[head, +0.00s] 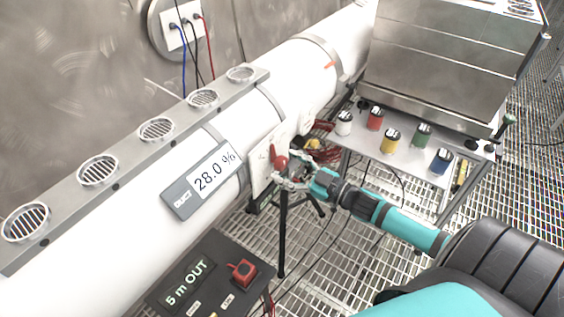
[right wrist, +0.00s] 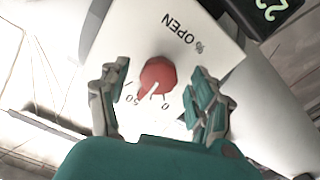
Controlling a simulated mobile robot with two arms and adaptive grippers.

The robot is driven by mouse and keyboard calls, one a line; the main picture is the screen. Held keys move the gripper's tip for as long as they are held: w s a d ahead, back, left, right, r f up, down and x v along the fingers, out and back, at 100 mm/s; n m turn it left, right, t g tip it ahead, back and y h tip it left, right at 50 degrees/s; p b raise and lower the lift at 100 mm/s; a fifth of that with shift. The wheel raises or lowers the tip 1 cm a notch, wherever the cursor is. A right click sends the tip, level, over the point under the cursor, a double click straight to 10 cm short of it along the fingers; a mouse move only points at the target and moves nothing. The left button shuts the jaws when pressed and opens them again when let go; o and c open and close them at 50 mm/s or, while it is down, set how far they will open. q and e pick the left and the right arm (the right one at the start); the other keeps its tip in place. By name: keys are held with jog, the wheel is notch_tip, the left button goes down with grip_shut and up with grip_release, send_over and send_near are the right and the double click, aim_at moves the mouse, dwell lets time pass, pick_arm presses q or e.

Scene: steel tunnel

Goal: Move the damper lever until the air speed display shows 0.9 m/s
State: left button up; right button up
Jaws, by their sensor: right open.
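A red pointer knob (right wrist: 158,76) sits on a white plate (right wrist: 205,55) marked "% OPEN", with "0" and "50" on its scale; its pointer lies between those two marks. In the head view the red knob (head: 279,160) is on the side of the white duct. My right gripper (right wrist: 158,95) is open, with one finger on each side of the knob and visible gaps to it; in the head view my right gripper (head: 296,178) is at the plate. A grey display (head: 205,181) on the duct reads "28.0 %". No display in m/s shows. My left gripper is not in view.
A black control box (head: 213,276) with a "5 m OUT" screen and a red switch (head: 242,272) stands in front of the duct. A black tripod (head: 283,230) stands below the knob. A table (head: 395,155) with several coloured jars is at the right.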

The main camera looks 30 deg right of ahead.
jog(key=shift+x, duration=1.15)
jog(key=c, duration=1.2)
jog(key=shift+d+n+p, duration=0.1)
jog(key=shift+n+p, duration=0.2)
jog(key=shift+n, duration=1.4)
jog(key=o, duration=1.2)
jog(key=shift+s, duration=0.1)
